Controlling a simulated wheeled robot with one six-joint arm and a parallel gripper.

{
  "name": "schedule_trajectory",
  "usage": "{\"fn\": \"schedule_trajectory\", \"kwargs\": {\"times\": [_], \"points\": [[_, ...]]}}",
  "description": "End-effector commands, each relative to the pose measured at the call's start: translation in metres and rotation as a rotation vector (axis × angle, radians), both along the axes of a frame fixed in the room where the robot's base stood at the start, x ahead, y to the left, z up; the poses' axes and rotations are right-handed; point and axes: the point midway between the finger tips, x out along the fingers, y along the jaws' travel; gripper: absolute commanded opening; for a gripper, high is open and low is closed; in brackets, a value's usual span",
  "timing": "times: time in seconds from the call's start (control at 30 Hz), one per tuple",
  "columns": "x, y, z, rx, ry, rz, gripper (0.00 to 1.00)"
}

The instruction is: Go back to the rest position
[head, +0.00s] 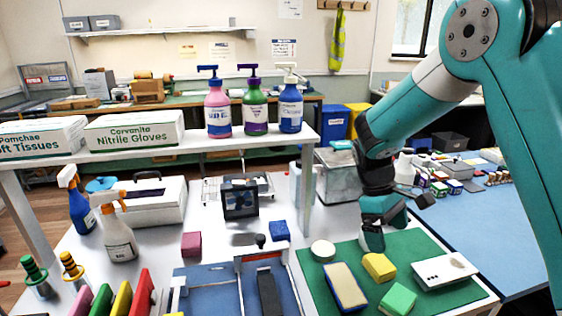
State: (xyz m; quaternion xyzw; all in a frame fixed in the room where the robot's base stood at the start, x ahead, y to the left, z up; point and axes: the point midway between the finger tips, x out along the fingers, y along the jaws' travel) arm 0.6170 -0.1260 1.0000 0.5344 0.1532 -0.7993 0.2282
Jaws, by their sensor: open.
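My arm reaches in from the right, and my gripper (371,238) hangs low over the back edge of the green mat (308,271). The jaws are open; their tips are small and partly hidden in this view, and I see nothing clearly held. A white phone (445,271) with a darker patch lies flat on the mat, right of and apart from my gripper. A dark phone-like bar (268,292) lies on the blue fixture (214,289) left of the mat.
On the mat are a yellow block (379,267), a green block (398,299), a blue-edged sponge (345,286) and a white disc (322,250). A raised shelf (205,143) carries pump bottles and boxes. Blue table surface lies right.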

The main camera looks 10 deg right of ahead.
Motion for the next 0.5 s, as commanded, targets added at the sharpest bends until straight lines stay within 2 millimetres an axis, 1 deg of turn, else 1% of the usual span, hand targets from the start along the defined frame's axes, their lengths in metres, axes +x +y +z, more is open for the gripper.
{"fn": "schedule_trajectory", "kwargs": {"times": [0.07, 0.13, 0.17, 0.23, 0.27, 0.3, 0.37, 0.4, 0.47, 0.5], "points": [[-0.004, 0.008, 0.010, 0.017, -0.026, 0.006, 1.00], [-0.013, 0.022, 0.025, 0.049, -0.071, 0.012, 1.00], [-0.019, 0.031, 0.033, 0.068, -0.093, 0.016, 1.00], [-0.038, 0.053, 0.054, 0.126, -0.155, 0.022, 1.00], [-0.048, 0.064, 0.063, 0.156, -0.181, 0.023, 1.00], [-0.064, 0.078, 0.074, 0.198, -0.212, 0.025, 1.00], [-0.089, 0.099, 0.089, 0.265, -0.254, 0.024, 1.00], [-0.106, 0.112, 0.098, 0.311, -0.279, 0.022, 1.00], [-0.133, 0.129, 0.109, 0.377, -0.305, 0.019, 1.00], [-0.149, 0.138, 0.114, 0.416, -0.317, 0.016, 1.00]]}}
